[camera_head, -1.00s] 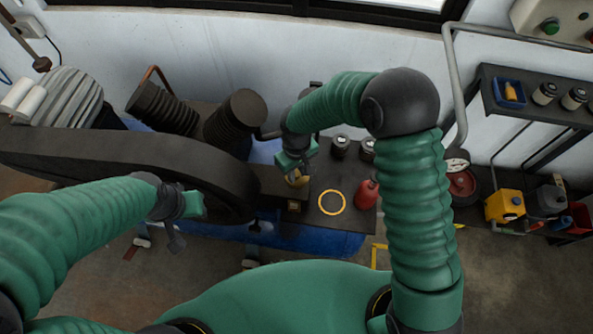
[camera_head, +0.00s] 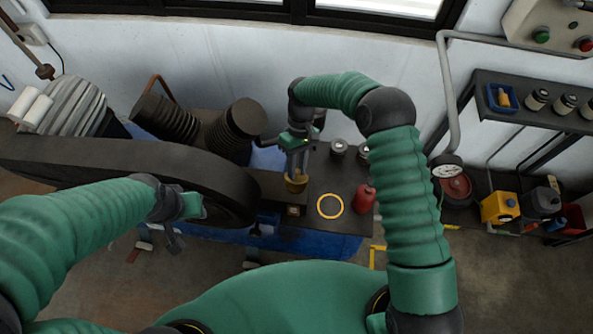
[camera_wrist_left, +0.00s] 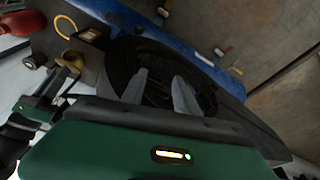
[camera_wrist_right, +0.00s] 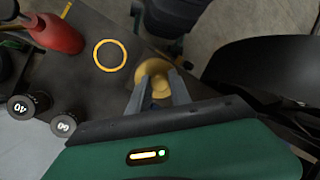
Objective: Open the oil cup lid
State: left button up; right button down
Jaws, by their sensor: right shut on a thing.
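The brass oil cup (camera_head: 297,185) stands on the dark machine top, left of the yellow ring. In the right wrist view its rounded brass lid (camera_wrist_right: 153,69) is at my fingertips. My right gripper (camera_head: 296,174) reaches down from above and is shut on the lid, its fingers either side of the brass. The fingers partly hide the cup, and I cannot tell whether the lid has lifted. The cup also shows in the left wrist view (camera_wrist_left: 72,59). My left gripper (camera_wrist_left: 161,75) is open and empty in front of the big dark flywheel (camera_head: 120,165).
A red oil can (camera_head: 363,199) and a yellow ring (camera_head: 330,206) are right of the cup. Two dark weights (camera_head: 338,148) are behind. Ribbed cylinders (camera_head: 234,124) stand to the left. A shelf (camera_head: 530,110) is at the right wall.

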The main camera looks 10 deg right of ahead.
jog(key=shift+w+g+y+b, duration=0.3)
jog(key=shift+w+g+b, duration=0.35)
jog(key=shift+b, duration=0.35)
jog(key=shift+w+d+r+g+b, duration=0.1)
jog(key=shift+r+g+b, duration=0.2)
jog(key=shift+g+b, duration=0.1)
jog(key=c, duration=1.5)
grip_release()
jog(key=o, duration=0.3)
jog(key=shift+o, duration=0.2)
